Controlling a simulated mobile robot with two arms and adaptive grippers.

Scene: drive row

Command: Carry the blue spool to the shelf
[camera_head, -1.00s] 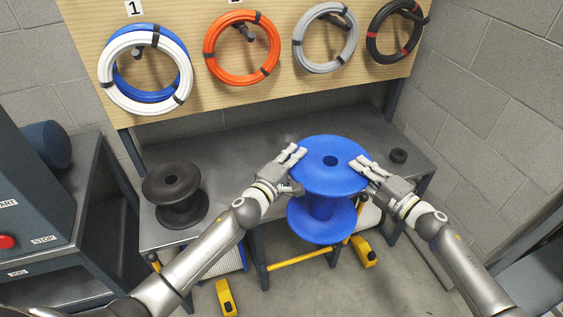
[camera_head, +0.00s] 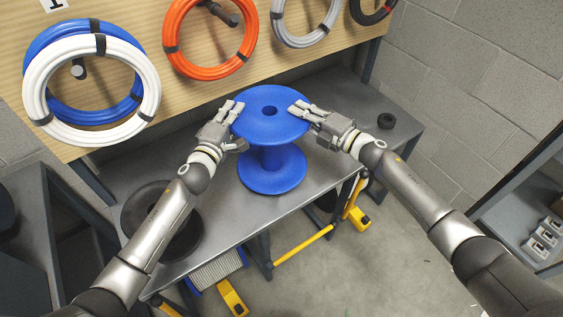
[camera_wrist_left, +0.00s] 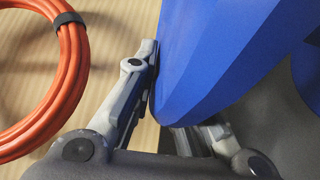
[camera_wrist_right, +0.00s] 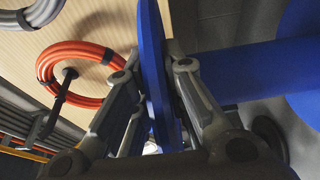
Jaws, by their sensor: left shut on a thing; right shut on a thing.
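The blue spool (camera_head: 270,122) is upright in front of me, between my two arms. My left gripper (camera_head: 235,112) is shut on the left rim of its top flange, and my right gripper (camera_head: 300,110) is shut on the right rim. The lower flange appears over the grey bench; I cannot tell if it touches. The flange lies between the fingers in the left wrist view (camera_wrist_left: 205,60) and the right wrist view (camera_wrist_right: 152,60). A grey shelf unit (camera_head: 512,222) shows at the right edge, with several small pale items on it.
A black spool (camera_head: 160,215) sits on the bench (camera_head: 215,215), partly behind my left arm. A small black roll (camera_head: 386,121) lies at its right end. Hose coils, one orange (camera_head: 170,50), hang on the board behind. Yellow-footed equipment (camera_head: 232,298) stands below; floor at right is clear.

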